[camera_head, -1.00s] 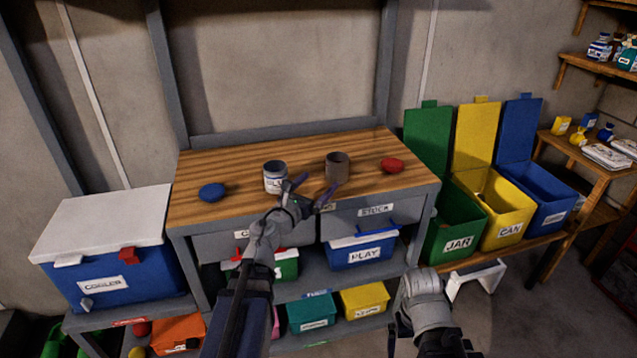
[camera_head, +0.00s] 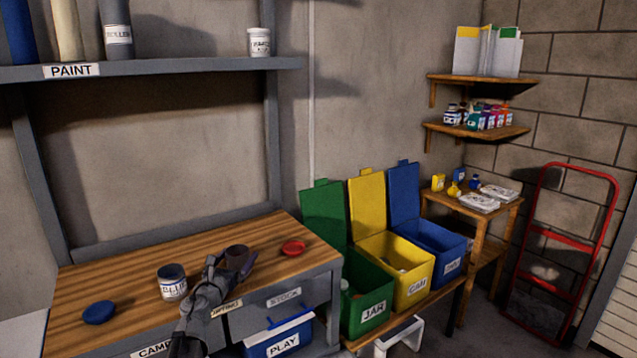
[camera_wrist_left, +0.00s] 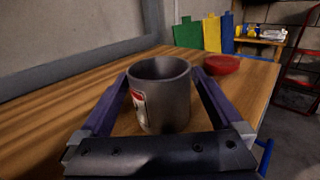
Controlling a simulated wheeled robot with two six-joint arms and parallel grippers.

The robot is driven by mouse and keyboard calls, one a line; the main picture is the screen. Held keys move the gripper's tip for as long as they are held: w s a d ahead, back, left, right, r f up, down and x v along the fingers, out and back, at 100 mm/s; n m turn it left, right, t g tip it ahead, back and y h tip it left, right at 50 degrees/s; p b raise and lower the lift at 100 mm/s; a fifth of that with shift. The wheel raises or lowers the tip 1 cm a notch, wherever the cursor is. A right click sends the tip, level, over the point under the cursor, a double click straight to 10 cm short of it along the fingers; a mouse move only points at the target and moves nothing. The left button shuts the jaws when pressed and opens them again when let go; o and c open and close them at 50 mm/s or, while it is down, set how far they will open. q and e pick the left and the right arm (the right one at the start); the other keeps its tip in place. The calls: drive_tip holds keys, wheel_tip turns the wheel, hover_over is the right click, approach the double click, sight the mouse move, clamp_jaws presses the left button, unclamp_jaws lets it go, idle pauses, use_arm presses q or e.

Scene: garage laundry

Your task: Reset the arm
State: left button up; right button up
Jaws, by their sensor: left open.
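My left gripper (camera_head: 231,265) is over the front of the wooden workbench (camera_head: 130,262), jaws open. In the left wrist view its two fingers lie either side of a dark grey open-topped can (camera_wrist_left: 162,92) with a red and white label, with gaps showing. The can stands upright on the bench and also shows in the head view (camera_head: 238,254), partly hidden by the gripper. My right gripper is not in view.
A white-labelled can (camera_head: 172,284), a blue lid (camera_head: 99,313) and a red lid (camera_head: 293,248) are on the bench. Green (camera_head: 367,309), yellow (camera_head: 412,284) and blue bins (camera_head: 452,261) stand open to the right. A paint shelf (camera_head: 180,70) hangs above.

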use_arm(q)
drive_tip(key=shift+w+f, duration=0.15)
drive_tip(key=shift+w, duration=0.15)
drive_tip(key=shift+r, duration=0.2)
drive_tip(key=shift+s, duration=0.1)
drive_tip(key=shift+f, duration=0.15)
